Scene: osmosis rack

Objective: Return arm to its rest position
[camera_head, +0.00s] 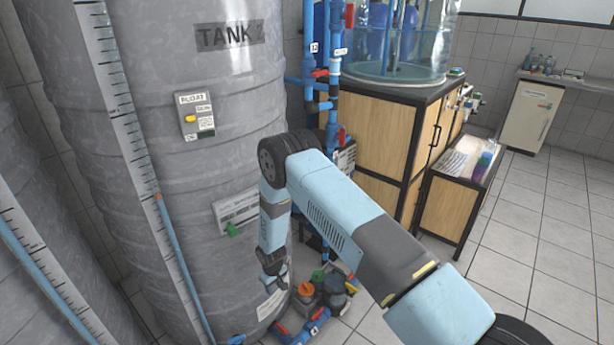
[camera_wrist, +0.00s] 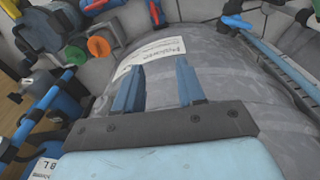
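My arm reaches from the bottom right of the head view, up to its elbow and then down in front of the large grey tank. My gripper (camera_head: 274,274) hangs at its end, close to the tank's lower right side. In the wrist view, the two blue fingers of my gripper (camera_wrist: 157,88) stand apart with nothing between them. Behind them is the grey wall of the tank (camera_wrist: 225,70) with a white label (camera_wrist: 148,58). I cannot tell whether the fingertips touch the tank.
The tank (camera_head: 250,105) fills the left. Blue pipes with red valves (camera_head: 331,70) stand at its right; valves and a pump (camera_head: 318,293) sit low near my gripper. A wooden cabinet (camera_head: 385,130) and small table (camera_head: 450,205) stand behind. The tiled floor (camera_head: 540,235) at right is clear.

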